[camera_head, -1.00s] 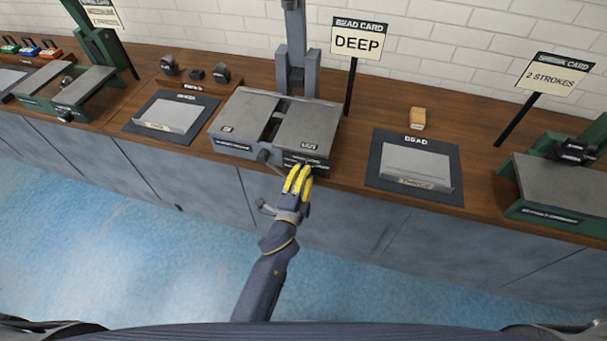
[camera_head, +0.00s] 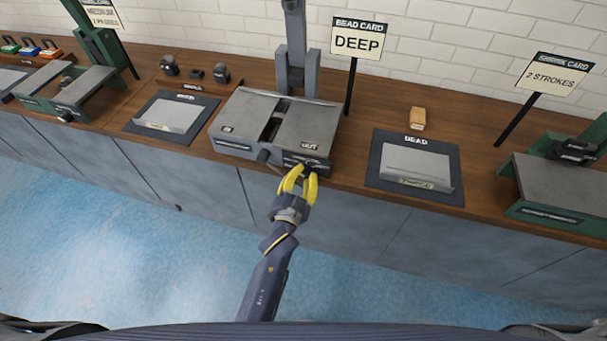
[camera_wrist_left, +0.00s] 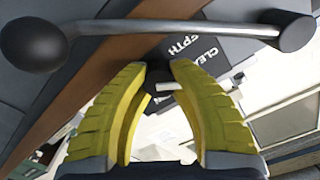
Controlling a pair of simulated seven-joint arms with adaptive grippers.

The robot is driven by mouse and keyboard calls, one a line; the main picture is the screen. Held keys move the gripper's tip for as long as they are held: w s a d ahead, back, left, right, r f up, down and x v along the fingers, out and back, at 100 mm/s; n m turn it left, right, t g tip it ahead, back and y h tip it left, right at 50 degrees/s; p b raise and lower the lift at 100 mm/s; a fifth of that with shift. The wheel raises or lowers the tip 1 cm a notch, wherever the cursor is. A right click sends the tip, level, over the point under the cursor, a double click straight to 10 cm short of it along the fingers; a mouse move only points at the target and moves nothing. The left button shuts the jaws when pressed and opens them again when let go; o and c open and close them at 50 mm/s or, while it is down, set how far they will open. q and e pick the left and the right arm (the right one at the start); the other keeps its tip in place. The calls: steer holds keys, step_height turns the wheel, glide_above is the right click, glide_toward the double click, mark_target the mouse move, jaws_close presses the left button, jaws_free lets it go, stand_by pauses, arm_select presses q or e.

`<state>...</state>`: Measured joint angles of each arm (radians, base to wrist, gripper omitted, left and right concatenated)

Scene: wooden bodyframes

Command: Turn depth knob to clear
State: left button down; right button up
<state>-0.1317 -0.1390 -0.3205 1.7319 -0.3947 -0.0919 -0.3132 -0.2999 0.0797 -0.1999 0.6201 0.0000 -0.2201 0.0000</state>
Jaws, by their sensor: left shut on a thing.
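The grey bead machine (camera_head: 270,128) stands at the counter's front edge, with a dark panel (camera_head: 307,163) on its front right. My left gripper (camera_head: 303,172) has yellow fingers and reaches that panel from the front. In the left wrist view, the fingers (camera_wrist_left: 158,68) are shut on the small dark depth knob (camera_wrist_left: 160,78), which has a white pointer mark. Labels reading "CLEAR" and "DEPTH" (camera_wrist_left: 185,50) lie beside it, partly covered. The knob is mostly hidden by the fingers in the head view. My right gripper is not in view.
A metal crank bar with a black ball handle (camera_wrist_left: 35,43) crosses close above the fingertips in the wrist view. A card reading "DEEP" (camera_head: 357,42) stands behind the machine. A bead tray (camera_head: 415,167) and a wooden block (camera_head: 418,118) lie to the right.

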arm_select(q)
steer(key=shift+n, duration=0.4)
steer(key=c, duration=1.3)
jaws_free()
steer(key=shift+v, duration=6.05)
